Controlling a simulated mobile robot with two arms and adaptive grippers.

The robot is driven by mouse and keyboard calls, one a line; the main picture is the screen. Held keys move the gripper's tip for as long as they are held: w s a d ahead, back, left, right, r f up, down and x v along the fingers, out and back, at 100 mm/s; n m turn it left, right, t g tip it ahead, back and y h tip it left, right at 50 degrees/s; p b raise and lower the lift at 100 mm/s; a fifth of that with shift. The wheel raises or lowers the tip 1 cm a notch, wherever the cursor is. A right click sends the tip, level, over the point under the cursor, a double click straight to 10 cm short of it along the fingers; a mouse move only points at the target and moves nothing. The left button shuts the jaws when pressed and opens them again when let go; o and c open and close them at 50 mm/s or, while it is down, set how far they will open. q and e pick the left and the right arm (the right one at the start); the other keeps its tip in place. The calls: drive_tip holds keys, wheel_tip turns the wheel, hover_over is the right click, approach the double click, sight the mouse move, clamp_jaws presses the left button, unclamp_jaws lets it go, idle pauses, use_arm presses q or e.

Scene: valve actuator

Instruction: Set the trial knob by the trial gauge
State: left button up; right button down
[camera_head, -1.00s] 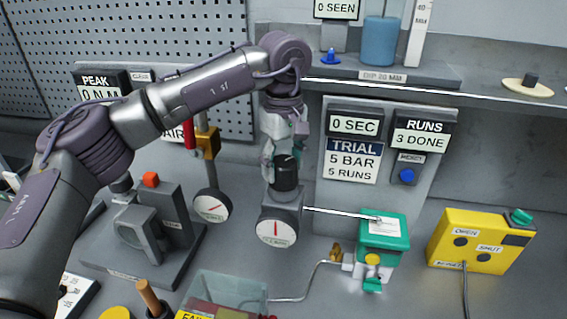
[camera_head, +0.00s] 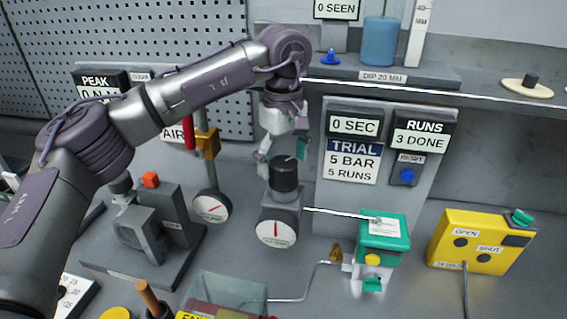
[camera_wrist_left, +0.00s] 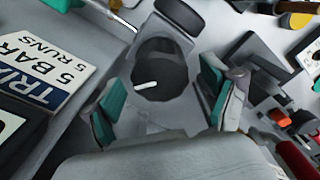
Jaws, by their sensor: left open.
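The trial knob (camera_head: 284,172) is a black cylinder on top of a grey block at the middle of the bench. It also shows in the left wrist view (camera_wrist_left: 159,72), with a white mark on its top. The trial gauge (camera_head: 277,228) is the round white dial on the block's front, its red needle near upright; its numbers are too small to read. My left gripper (camera_head: 283,156) points down just above the knob. In the left wrist view its two green-padded fingers (camera_wrist_left: 160,103) are apart, with the knob between and beyond them. My right gripper is not in view.
The trial sign (camera_head: 352,160) reads 5 BAR, 5 RUNS; the runs display (camera_head: 420,135) reads 3 DONE. A green-topped valve unit (camera_head: 383,238) and yellow switch box (camera_head: 468,241) stand to the right. Another gauge (camera_head: 211,206) and a red lever (camera_head: 189,134) are left of the knob.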

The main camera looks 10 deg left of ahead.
sight(283, 161)
use_arm(q)
wheel_tip(283, 161, up, 11)
idle(0.3)
